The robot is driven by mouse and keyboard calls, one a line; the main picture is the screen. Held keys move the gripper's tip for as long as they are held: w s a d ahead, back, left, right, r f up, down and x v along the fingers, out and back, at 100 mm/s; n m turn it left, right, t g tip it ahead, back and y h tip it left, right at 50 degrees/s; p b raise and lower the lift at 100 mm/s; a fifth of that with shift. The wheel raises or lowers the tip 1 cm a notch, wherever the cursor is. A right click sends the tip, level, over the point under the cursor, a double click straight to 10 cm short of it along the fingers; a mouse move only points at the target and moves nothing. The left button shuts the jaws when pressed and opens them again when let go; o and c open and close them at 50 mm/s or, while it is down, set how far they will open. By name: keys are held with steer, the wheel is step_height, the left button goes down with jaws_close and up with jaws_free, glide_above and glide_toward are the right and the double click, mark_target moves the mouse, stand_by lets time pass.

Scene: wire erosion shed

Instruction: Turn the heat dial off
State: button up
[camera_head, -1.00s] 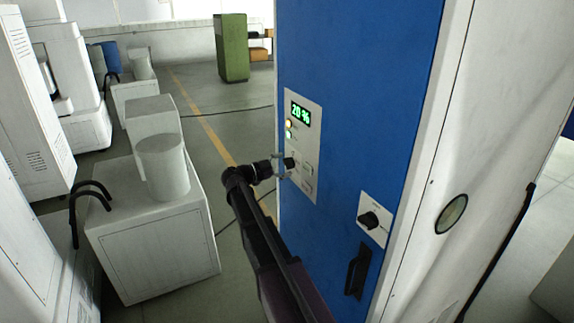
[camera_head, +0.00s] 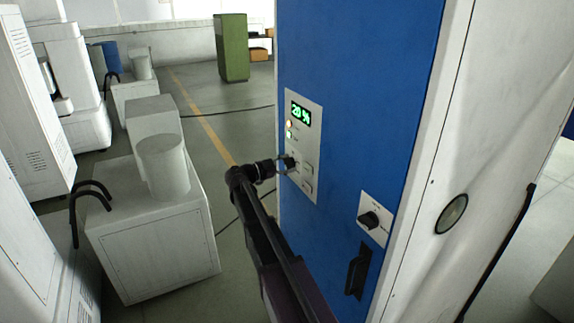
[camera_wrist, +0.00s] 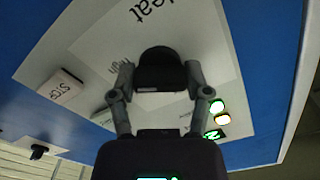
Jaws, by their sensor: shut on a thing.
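The heat dial (camera_wrist: 160,70) is a black knob on a light panel marked "Heat" in the wrist view. My gripper (camera_wrist: 160,78) has one finger on each side of the dial and is shut on it. In the head view my gripper (camera_head: 284,166) meets the panel (camera_head: 313,128) on the blue cabinet, and the dial (camera_head: 291,162) shows only partly beside the fingers. The green display (camera_head: 301,113) above reads 20 %. The dial's pointer mark cannot be made out.
A second black knob (camera_head: 370,219) on a white plate and a black handle (camera_head: 356,271) sit lower right on the blue cabinet (camera_head: 365,80). White machines (camera_head: 155,245) stand left, with open floor between.

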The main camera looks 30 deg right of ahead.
steer(key=shift+n, duration=0.4)
steer(key=n, duration=1)
steer(key=shift+n, duration=0.4)
steer(key=n, duration=0.6)
steer(key=shift+n, duration=0.3)
steer(key=n, duration=0.5)
steer(key=shift+d+n, duration=0.1)
steer(key=shift+n, duration=0.3)
steer(key=o, duration=1.2)
steer(key=shift+d, duration=0.1)
steer(key=shift+c, duration=0.2)
